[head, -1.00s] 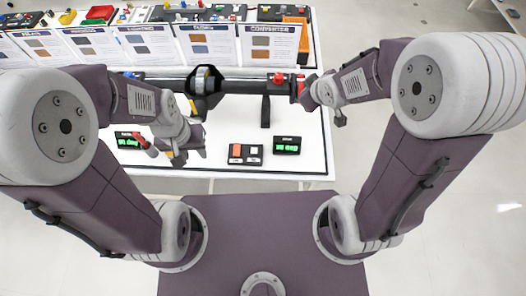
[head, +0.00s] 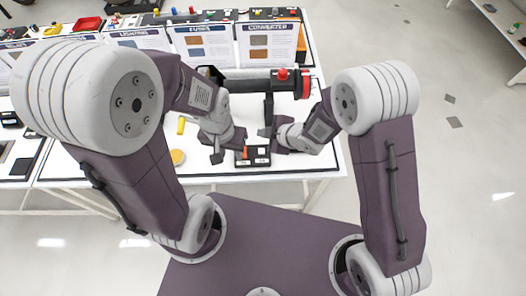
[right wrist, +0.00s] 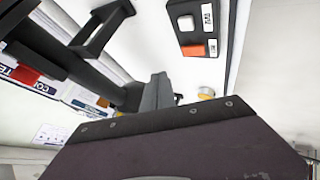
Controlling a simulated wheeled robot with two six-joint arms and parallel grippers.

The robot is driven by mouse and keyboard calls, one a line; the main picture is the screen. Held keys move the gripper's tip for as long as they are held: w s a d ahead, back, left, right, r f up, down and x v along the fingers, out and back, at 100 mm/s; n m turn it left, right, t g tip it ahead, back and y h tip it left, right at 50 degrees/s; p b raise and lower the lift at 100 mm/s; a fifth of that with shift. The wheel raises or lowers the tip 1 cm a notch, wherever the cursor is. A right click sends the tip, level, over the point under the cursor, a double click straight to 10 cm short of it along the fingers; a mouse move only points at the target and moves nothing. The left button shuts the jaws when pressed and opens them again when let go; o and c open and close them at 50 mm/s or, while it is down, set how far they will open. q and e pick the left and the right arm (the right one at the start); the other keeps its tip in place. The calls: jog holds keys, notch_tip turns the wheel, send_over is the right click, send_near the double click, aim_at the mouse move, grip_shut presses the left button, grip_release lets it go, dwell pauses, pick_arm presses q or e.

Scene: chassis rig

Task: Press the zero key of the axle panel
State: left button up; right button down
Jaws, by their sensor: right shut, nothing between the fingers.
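A small black key panel (head: 252,162) lies near the front edge of the white table, partly hidden by my grippers. In the right wrist view it (right wrist: 178,12) shows a white key (right wrist: 186,23) and an orange key (right wrist: 193,51), each beside a small label too small to read surely. My right gripper (head: 275,140) is shut and empty, just right of the panel in the head view; its fingers (right wrist: 158,92) show apart from the keys in the wrist view. My left gripper (head: 227,148) appears open and empty, just left of the panel.
A dark axle tube (head: 245,84) with a red knob (head: 283,74) lies behind the grippers on a black stand (head: 268,106). A yellow disc (head: 177,157) and yellow cylinder (head: 181,125) are to the left. Printed boards (head: 268,43) stand at the back.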

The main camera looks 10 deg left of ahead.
aim_at(264, 152)
dwell(0.3)
notch_tip(264, 152, down, 9)
jog(key=b, duration=0.7)
jog(key=shift+r, duration=0.1)
dwell(1.6)
jog(key=shift+f+b, duration=0.4)
jog(key=shift+b, duration=0.3)
jog(key=shift+f+b, duration=0.4)
jog(key=shift+f, duration=0.05)
dwell(0.5)
jog(key=shift+r+p, duration=0.75)
jog(key=shift+r, duration=0.15)
